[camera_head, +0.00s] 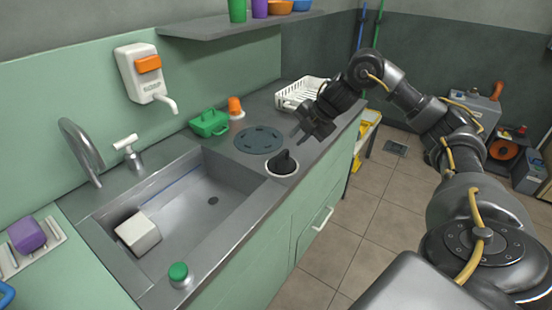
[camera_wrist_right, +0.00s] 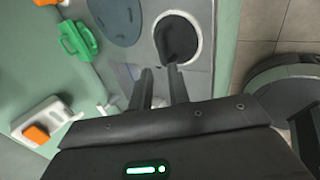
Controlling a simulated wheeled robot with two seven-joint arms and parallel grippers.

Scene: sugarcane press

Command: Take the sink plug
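My right gripper (camera_head: 298,137) is above the counter, beyond the black piece in the head view. Its two fingers (camera_wrist_right: 160,72) are apart with nothing between them, and the right fingertip appears close to the ring's edge in the wrist view. My left gripper is not in view.
The steel sink (camera_head: 180,212) holds a white block (camera_head: 138,233) and a dark drain (camera_head: 213,200). A green knob (camera_head: 178,273) stands on its front rim. A grey-blue disc (camera_head: 259,140), green caddy (camera_head: 209,123), orange item (camera_head: 235,107) and white rack (camera_head: 298,92) stand nearby.

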